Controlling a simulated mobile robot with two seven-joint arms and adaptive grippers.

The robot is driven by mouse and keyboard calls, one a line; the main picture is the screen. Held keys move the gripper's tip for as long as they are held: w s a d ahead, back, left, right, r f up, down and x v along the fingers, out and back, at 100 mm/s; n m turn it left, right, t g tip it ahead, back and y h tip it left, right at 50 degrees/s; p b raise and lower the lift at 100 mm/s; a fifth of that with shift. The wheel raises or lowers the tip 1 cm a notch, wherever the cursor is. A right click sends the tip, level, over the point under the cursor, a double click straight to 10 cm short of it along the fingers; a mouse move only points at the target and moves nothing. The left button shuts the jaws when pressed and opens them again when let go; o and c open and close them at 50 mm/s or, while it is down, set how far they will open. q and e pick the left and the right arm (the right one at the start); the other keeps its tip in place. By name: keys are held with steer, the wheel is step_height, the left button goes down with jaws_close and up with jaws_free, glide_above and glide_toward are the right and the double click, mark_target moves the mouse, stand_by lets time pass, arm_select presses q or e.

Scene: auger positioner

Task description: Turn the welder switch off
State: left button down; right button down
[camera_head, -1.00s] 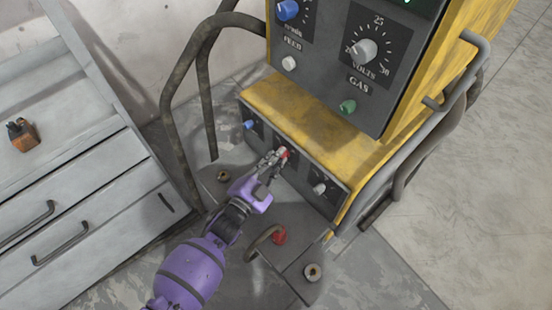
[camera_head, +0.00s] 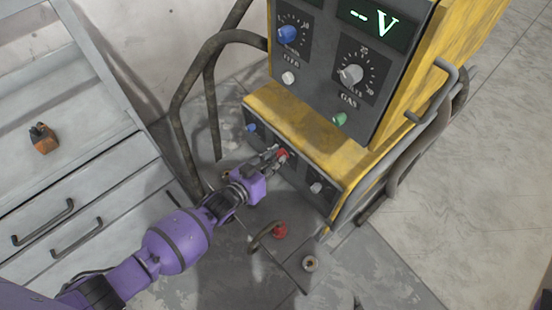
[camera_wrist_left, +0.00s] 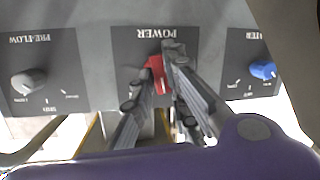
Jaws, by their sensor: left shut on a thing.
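The welder (camera_head: 325,122) is a yellow and dark grey machine in the middle of the head view. Its red power switch (camera_head: 282,155) is on the lower front panel, between a blue knob and a grey knob. In the left wrist view the red switch (camera_wrist_left: 156,74) lies under the upside-down word POWER. My left gripper (camera_head: 276,154) is at the switch, with a finger on each side of it, shut on it. The fingers (camera_wrist_left: 164,72) hide part of the switch. My right gripper is not in view.
A bent metal tube frame (camera_head: 180,110) rises left of the welder. A grey drawer cabinet (camera_head: 75,190) stands at the left with a small orange-brown item (camera_head: 43,138) on top. A red piece (camera_head: 280,230) sits below the panel. Open floor lies to the right.

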arm_select(q)
steer(key=n+g+b, duration=0.1)
steer(key=n, duration=0.1)
steer(key=n+g+h+b, duration=0.1)
steer(key=n, duration=0.2)
steer(key=shift+w+a, duration=0.15)
steer(key=shift+a, duration=0.05)
stand_by(0.7)
steer(key=c, duration=1.7)
jaws_free()
steer(key=shift+c, duration=0.2)
steer(key=v, duration=1.2)
steer(key=shift+f, duration=0.2)
steer(key=shift+a, duration=0.15)
